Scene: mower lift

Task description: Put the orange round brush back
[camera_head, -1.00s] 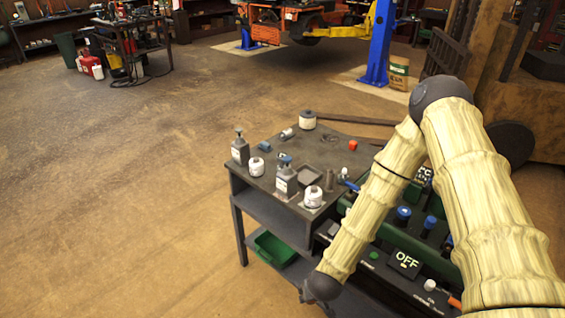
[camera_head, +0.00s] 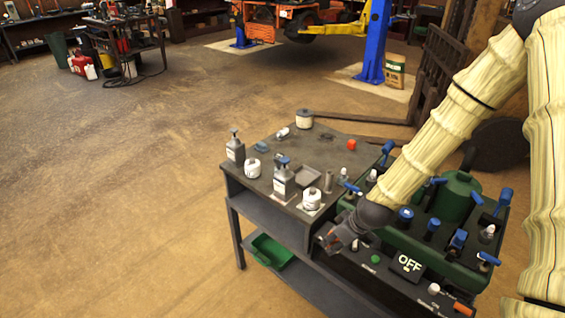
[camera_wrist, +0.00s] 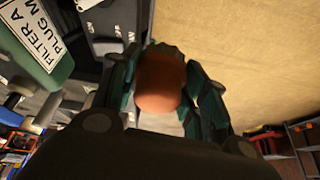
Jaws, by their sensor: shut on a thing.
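My gripper (camera_wrist: 160,95) is shut on the orange round brush (camera_wrist: 160,82), whose rounded orange end shows between the dark fingers in the wrist view. In the head view my gripper (camera_head: 336,240) hangs at the left front corner of the green machine (camera_head: 420,250), just right of the workbench's front edge. The brush's far end is hidden in the wrist view.
An OFF sign (camera_head: 408,265) stands on the machine's front. Open floor lies left.

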